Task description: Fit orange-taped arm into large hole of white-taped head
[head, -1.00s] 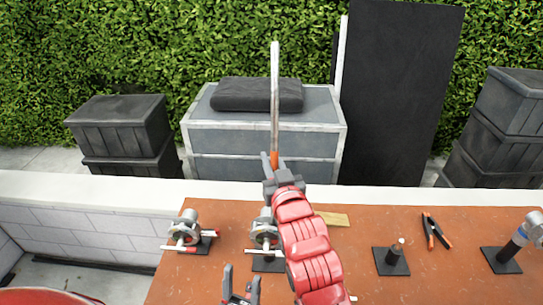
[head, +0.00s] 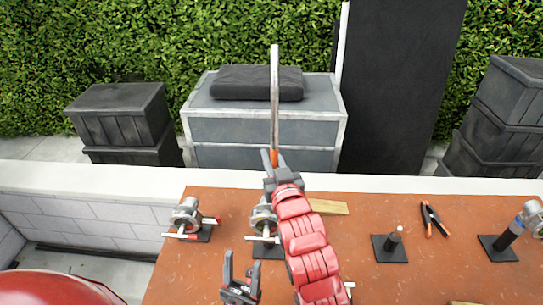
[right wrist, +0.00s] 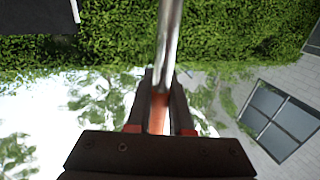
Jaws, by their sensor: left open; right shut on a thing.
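My right gripper (head: 271,168) is shut on the orange-taped arm (head: 275,95), a slim metal rod held upright above the table's far side. Its orange tape (right wrist: 158,112) sits between the fingers in the right wrist view. A grip head (head: 263,222) stands on a black base below and behind my right arm, partly hidden by it. Another grip head (head: 186,216) with red-tipped handles stands to its left. I cannot make out white tape on either of these. My left gripper (head: 243,268) is open and empty, low in front of the middle head.
The brown table (head: 390,285) also holds a black post on a base (head: 391,243), orange-handled pliers (head: 433,220), a wood strip (head: 328,207) and a blue-taped head on a stand (head: 513,232). A white wall (head: 400,185) runs behind. The table's front middle is fairly clear.

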